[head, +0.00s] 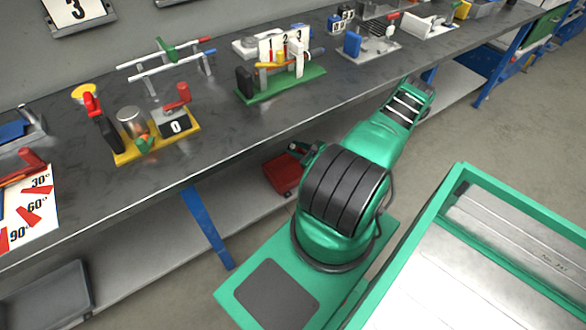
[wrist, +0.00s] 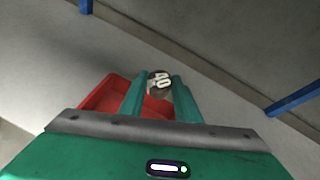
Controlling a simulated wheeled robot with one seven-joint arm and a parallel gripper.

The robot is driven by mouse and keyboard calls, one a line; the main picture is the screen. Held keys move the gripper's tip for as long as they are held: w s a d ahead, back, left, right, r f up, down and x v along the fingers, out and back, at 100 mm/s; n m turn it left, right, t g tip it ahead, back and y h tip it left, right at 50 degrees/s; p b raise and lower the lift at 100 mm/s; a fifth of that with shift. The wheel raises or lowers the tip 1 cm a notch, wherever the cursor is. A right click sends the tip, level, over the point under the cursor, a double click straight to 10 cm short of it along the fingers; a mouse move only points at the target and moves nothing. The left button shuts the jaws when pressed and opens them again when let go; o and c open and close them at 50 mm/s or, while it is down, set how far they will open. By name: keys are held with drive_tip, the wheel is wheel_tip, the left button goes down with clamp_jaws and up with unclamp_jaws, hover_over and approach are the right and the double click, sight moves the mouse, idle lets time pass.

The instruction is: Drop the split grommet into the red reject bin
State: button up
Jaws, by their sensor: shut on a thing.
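My gripper (wrist: 156,84) is shut on a small dark round piece with pale markings, which I take to be the split grommet (wrist: 159,79). The piece sits between the two green fingertips; I cannot make out the split. The red reject bin (wrist: 101,94) lies below and to the left of the fingers in the wrist view, partly hidden behind them. In the head view the red bin (head: 282,176) is on the lower shelf under the bench, and part of my gripper (head: 297,149) shows just above it. The grommet is hidden there.
The bench top (head: 215,130) above carries several fixtures, including a yellow-based one (head: 180,144) and a green-based one (head: 290,88). Blue bench legs (head: 207,228) stand along the shelf's front.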

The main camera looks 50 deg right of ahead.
drive_tip(key=shift+w, duration=0.1)
drive_tip(key=shift+d+f, duration=0.1)
drive_tip(key=shift+d, duration=0.1)
drive_tip(key=shift+d+f, duration=0.1)
drive_tip(key=shift+f, duration=2.85)
drive_tip(key=o, duration=1.1)
drive_tip(key=v, duration=1.1)
